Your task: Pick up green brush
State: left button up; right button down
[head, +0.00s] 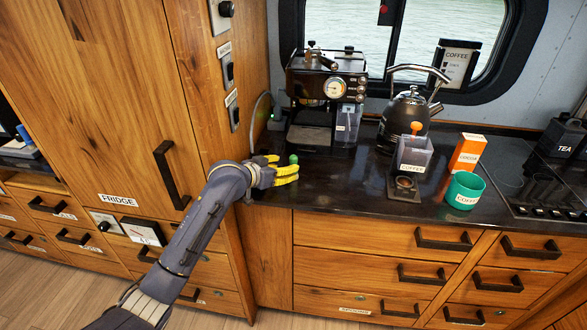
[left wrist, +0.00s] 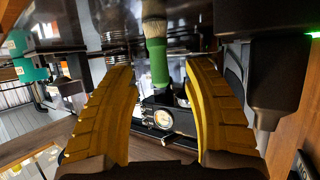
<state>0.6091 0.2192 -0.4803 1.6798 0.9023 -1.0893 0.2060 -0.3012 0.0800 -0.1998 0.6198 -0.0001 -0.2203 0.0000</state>
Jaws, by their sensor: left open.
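The green brush shows in the left wrist view (left wrist: 158,62), with a green handle and pale bristles at the top edge of the picture. In the head view only a small green part (head: 294,159) of it shows, at the yellow fingers, near the left end of the dark counter. My left gripper (head: 284,172) is open, low over the counter's front left part. In the left wrist view its two yellow fingers (left wrist: 161,75) stand apart, with the brush in line with the gap between them. I cannot tell whether they touch it. My right gripper is not in view.
A coffee machine (head: 326,93) stands behind the gripper. To the right are a kettle (head: 404,118), a clear coffee container (head: 413,154), an orange box (head: 467,152) and a teal cup (head: 464,191). A wooden cabinet wall (head: 210,100) bounds the left side.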

pick_arm(q)
jog(key=shift+x, duration=2.75)
jog(key=shift+f, duration=0.1)
grip_shut()
